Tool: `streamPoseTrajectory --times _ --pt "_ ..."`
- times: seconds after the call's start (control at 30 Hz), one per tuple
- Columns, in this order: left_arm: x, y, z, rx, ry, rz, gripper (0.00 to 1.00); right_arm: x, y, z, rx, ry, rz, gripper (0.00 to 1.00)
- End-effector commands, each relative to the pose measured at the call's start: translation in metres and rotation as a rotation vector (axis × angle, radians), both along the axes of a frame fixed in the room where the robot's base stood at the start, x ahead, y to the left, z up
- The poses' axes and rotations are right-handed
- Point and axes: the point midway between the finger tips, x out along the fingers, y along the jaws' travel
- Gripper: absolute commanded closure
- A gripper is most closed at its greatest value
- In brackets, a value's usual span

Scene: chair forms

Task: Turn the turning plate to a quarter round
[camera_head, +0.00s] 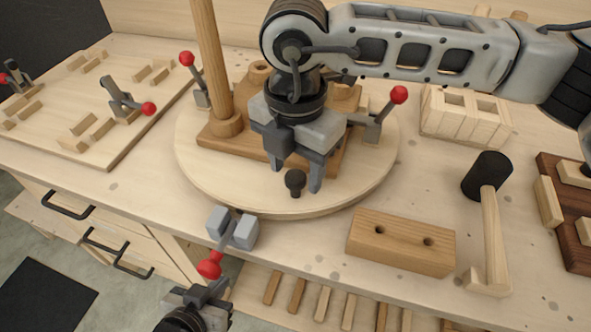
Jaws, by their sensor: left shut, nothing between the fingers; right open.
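The turning plate (200,178) is a round, pale wooden disc in the middle of the bench. A brown wooden fixture (215,140) with a tall post stands on it. A small dark knob (295,184) sits upright near the plate's front edge. My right gripper (296,175) is open above the plate, its fingers pointing down either side of the knob in this view. I cannot tell whether they touch it. My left gripper (212,288) is shut and empty below the bench's front edge, close to a red-ended grey lever (211,264). My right arm hides part of the fixture.
Two red-knobbed clamps (398,95) (187,60) stand by the plate. A two-holed block (402,242) and a black-headed mallet (489,215) lie to the right. A board with clamps (90,110) is at left. Wooden strips (322,302) lie below the front edge.

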Motion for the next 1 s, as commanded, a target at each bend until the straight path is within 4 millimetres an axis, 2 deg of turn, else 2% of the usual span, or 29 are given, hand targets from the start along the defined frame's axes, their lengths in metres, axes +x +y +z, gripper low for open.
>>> streamPoseTrajectory --times 0.2,0.53,0.57,0.7,0.73,1.0 --pt "0.001 0.001 0.003 0.001 -0.005 0.002 1.0 0.0 0.0 -0.022 0.0 0.001 0.0 0.49" --pt "0.004 0.001 0.005 0.0 -0.013 0.005 1.0 0.0 0.0 -0.025 0.001 -0.001 0.001 0.49" --pt "0.005 0.001 0.005 -0.001 -0.014 0.006 1.0 0.0 0.0 -0.025 0.001 -0.001 0.001 0.54" --pt "0.005 0.001 0.006 -0.003 -0.014 0.008 1.0 0.0 0.0 -0.025 0.0 0.0 0.001 0.93" --pt "0.005 0.001 0.006 -0.003 -0.014 0.008 1.0 0.0 0.0 -0.025 0.0 0.0 0.001 1.0" --pt "0.005 0.001 0.003 -0.003 -0.011 0.008 1.0 0.0 0.001 -0.026 0.0 0.0 0.018 1.0"
